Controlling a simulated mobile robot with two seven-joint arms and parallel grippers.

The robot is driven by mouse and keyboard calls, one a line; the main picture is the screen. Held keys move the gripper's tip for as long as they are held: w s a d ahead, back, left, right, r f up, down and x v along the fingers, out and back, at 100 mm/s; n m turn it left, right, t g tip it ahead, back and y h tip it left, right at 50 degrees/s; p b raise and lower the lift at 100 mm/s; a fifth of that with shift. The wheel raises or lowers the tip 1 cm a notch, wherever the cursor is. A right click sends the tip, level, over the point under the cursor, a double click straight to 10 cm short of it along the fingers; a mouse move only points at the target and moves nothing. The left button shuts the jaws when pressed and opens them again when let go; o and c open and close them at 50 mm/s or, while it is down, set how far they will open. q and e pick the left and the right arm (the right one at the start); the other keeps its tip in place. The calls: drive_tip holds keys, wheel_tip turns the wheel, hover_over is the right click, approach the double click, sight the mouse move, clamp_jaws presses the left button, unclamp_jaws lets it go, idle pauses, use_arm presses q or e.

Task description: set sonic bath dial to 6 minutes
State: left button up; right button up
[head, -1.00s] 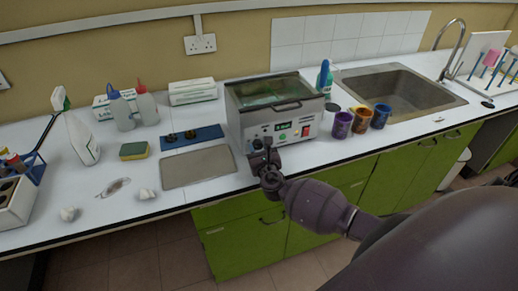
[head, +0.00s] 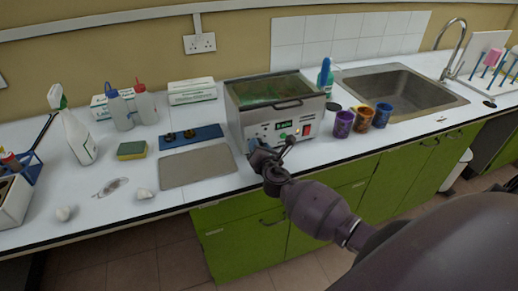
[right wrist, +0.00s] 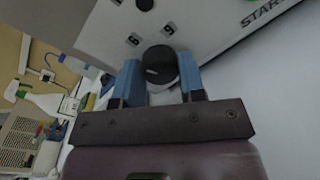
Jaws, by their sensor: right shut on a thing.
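The sonic bath (head: 272,130) is a grey metal box with a lidded top, standing on the white worktop. My right gripper (head: 254,148) is at the lower left of this front. In the right wrist view, its blue fingers (right wrist: 160,77) lie on either side of the round black dial (right wrist: 159,63) and are shut on it. Small dark number labels (right wrist: 133,40) sit around the dial. The gripper hides the dial in the head view. My left gripper is not in view.
A grey mat (head: 198,167) and a blue tray (head: 192,137) lie left of the bath. Purple (head: 341,124), orange (head: 362,118) and blue (head: 381,114) stained cups stand to its right, before the sink (head: 400,92). Bottles and a sponge (head: 132,150) are farther left.

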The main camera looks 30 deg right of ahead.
drive_tip(key=shift+m, duration=1.5)
drive_tip(key=o, duration=0.9)
drive_tip(key=v, duration=1.1)
drive_tip(key=shift+d+r, duration=0.1)
drive_tip(key=shift+m, duration=0.3)
